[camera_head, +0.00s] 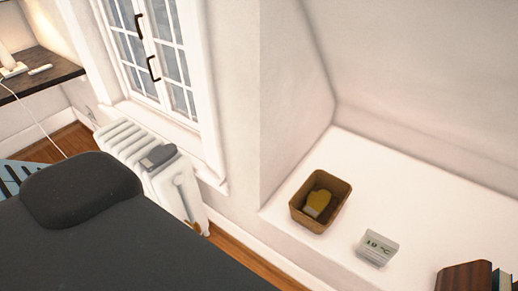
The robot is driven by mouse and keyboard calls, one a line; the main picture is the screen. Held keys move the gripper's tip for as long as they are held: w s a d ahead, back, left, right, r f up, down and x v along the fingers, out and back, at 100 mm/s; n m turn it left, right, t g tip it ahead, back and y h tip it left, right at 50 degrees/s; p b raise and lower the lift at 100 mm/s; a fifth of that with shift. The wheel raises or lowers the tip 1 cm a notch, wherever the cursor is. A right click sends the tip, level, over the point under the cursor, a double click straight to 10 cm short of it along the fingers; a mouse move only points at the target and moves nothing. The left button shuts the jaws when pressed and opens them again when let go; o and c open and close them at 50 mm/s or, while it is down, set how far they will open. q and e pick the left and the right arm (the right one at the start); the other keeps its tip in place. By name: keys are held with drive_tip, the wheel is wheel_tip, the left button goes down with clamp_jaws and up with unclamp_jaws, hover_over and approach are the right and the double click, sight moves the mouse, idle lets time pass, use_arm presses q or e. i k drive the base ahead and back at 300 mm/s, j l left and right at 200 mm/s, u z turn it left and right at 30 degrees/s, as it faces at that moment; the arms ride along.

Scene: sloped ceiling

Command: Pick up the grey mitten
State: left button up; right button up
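A small grey thing (158,156), which looks like the grey mitten, lies flat on top of the white radiator (181,187) below the window. Its exact outline is hard to make out at this size. A yellow mitten (317,203) lies in a brown box (336,221) on the white ledge to the right. Neither of my grippers shows in the head view.
Dark grey padded furniture with a cushion (82,188) fills the lower left, in front of the radiator. A small display (377,247) and books (466,278) stand on the white ledge (420,190). A dark shelf (40,78) is at the far left.

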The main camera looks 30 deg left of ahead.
sight(160, 154)
drive_tip(key=u, duration=2)
drive_tip(key=z, duration=0.25)
drive_tip(key=i+j+z, duration=0.2)
drive_tip(key=z, duration=0.25)
drive_tip(key=i+j+z, duration=0.15)
drive_tip(key=j+z, duration=0.25)
drive_tip(key=i+j+z, duration=0.15)
drive_tip(key=j, duration=0.3)
drive_tip(key=i+j+z, duration=0.15)
drive_tip(key=j, duration=0.3)
drive_tip(key=i+j, duration=0.1)
drive_tip(key=j, duration=0.4)
drive_tip(key=i+j, duration=0.1)
drive_tip(key=j, duration=0.4)
drive_tip(key=i+j, duration=0.1)
drive_tip(key=j, duration=0.4)
drive_tip(key=i+z, duration=0.05)
